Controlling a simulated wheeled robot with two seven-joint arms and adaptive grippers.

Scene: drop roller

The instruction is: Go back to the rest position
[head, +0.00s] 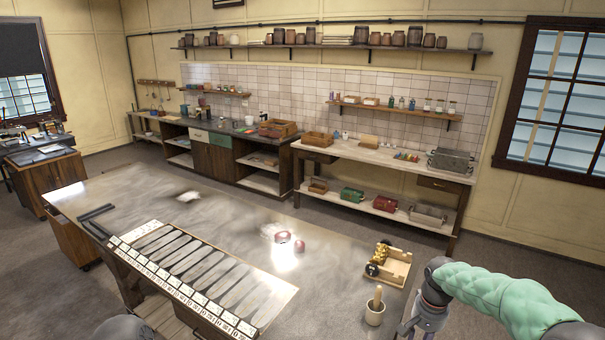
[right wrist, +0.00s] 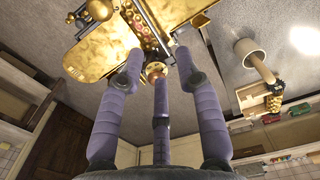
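My right gripper (head: 428,318) hangs beside the near right end of the workbench (head: 330,325), at the bottom of the head view. In the right wrist view its purple fingers (right wrist: 157,62) are spread apart and nothing is clearly held. A brass roller-like piece with dark round ends (head: 379,256) sits at a light wooden tray (head: 399,268) on the bench, left of and beyond my gripper. The tray also shows small in the right wrist view (right wrist: 252,96).
A cup with a wooden handle (head: 375,312) stands between tray and bench edge. Two small reddish round pieces (head: 283,237) lie mid-bench. A labelled rack of long slots (head: 190,265) fills the left front. A large brass body (right wrist: 130,35) lies beyond the fingertips; I cannot tell what it is.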

